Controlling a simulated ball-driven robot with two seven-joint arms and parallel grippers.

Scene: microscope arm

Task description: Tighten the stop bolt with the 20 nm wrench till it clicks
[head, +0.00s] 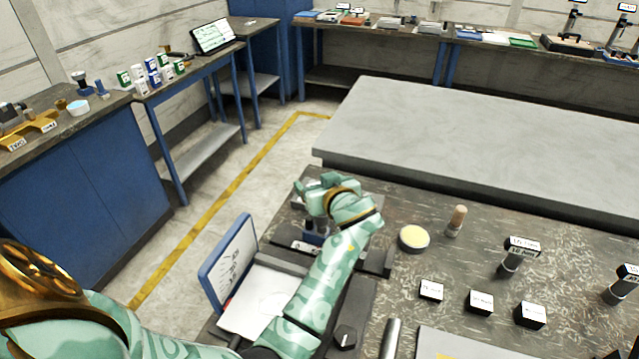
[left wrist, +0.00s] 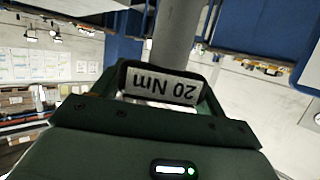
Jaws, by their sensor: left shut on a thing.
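My left gripper (head: 322,198) is shut on the 20 Nm wrench, above a dark fixture (head: 314,236) on the bench. In the left wrist view the wrench's label plate (left wrist: 162,86) reads "20 Nm" upside down, between the gripper's dark fingers. A grey shaft (left wrist: 174,40) extends beyond it. In the head view the hand hides most of the wrench. I cannot make out the stop bolt, nor tell whether the wrench sits on it. My right gripper is not in view.
Right of the arm stand a yellow-topped round tin (head: 413,238), a wooden-handled tool (head: 456,219), labelled black blocks (head: 480,302) and upright labelled tools (head: 514,258). A blue-framed board (head: 230,262) stands left of my forearm. A bare grey table (head: 480,130) lies behind the bench.

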